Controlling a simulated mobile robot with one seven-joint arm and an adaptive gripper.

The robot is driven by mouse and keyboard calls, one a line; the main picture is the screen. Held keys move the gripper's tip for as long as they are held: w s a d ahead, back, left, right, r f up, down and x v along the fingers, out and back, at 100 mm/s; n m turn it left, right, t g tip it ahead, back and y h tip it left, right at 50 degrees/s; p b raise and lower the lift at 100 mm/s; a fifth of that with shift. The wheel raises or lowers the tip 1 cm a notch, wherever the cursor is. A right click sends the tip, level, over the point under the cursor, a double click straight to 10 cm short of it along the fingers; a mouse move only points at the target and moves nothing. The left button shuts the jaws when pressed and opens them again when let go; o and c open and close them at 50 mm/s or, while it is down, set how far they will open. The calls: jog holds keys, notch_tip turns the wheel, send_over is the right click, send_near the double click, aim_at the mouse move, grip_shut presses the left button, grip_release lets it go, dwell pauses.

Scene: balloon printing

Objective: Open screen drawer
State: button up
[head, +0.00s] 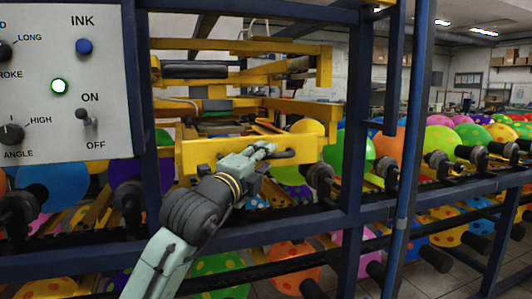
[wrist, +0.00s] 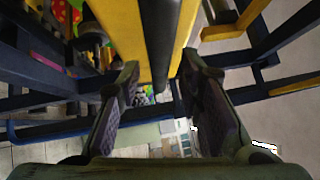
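The screen drawer has a yellow front panel (head: 215,152) in the head view, inside the blue machine frame. Its dark handle (head: 287,155) is on the right part of that panel. My gripper (head: 268,152) is in front of the panel at the handle and covers part of it. In the wrist view, the dark handle bar (wrist: 160,40) runs between yellow surfaces (wrist: 122,28). My gripper's fingers (wrist: 160,80) are spread apart on either side of the bar, with gaps visible on both sides. Whether the drawer is partly out cannot be told.
A control panel (head: 65,80) with knobs, a switch and a lit green button is at the upper left. A blue post (head: 357,110) stands right of the drawer, and a blue rail (head: 290,227) runs below it. Colourful balloons on holders (head: 440,140) line the right side.

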jog(key=shift+w+d, duration=0.35)
jog(key=shift+w, duration=0.3)
jog(key=shift+r, duration=0.1)
jog(key=shift+c, duration=0.4)
grip_shut()
